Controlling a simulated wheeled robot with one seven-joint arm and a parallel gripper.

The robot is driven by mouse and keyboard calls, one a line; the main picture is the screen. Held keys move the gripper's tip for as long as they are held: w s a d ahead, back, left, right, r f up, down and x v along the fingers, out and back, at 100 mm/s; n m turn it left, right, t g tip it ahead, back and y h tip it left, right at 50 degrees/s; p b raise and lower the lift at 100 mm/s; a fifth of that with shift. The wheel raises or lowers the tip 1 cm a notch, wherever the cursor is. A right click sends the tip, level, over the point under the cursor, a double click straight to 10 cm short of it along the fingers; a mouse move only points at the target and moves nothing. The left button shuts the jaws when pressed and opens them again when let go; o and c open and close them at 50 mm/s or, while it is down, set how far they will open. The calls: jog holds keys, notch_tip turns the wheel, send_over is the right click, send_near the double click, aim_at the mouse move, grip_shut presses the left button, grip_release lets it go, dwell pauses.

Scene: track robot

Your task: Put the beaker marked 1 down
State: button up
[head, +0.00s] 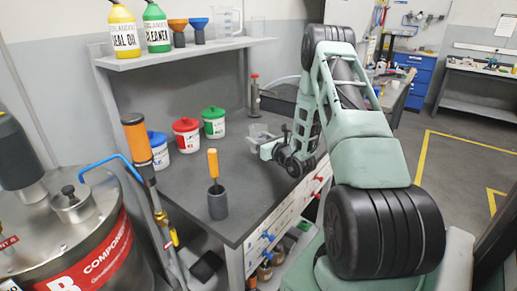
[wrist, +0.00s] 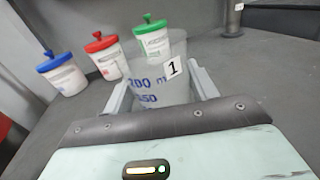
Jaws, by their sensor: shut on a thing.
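The beaker marked 1 (wrist: 160,82) is clear, with blue volume markings and a white label reading 1. It stands between the two fingers of my gripper (wrist: 160,92) in the wrist view, and the fingers are shut on it. In the head view the beaker (head: 258,131) shows small and faint at my gripper (head: 268,148), low over the grey workbench (head: 240,180). I cannot tell whether its base touches the bench top; the base is hidden in the wrist view.
Tubs with blue (head: 157,140), red (head: 186,134) and green (head: 214,122) lids stand behind the beaker. An orange-handled brush in a dark cup (head: 217,200) stands near the bench's front. A shelf (head: 180,55) with bottles hangs above. Bare bench lies between cup and gripper.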

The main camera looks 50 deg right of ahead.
jog(key=shift+f, duration=1.95)
jog(key=shift+f, duration=0.15)
jog(key=o, duration=1)
jog(key=shift+s, duration=0.15)
jog(key=s, duration=0.4)
jog(key=s+a+b, duration=0.1)
jog(key=s, duration=0.2)
jog(key=s+a+b, duration=0.1)
jog(key=s, duration=0.3)
jog(key=shift+s+a, duration=0.1)
jog(key=shift+s, duration=0.2)
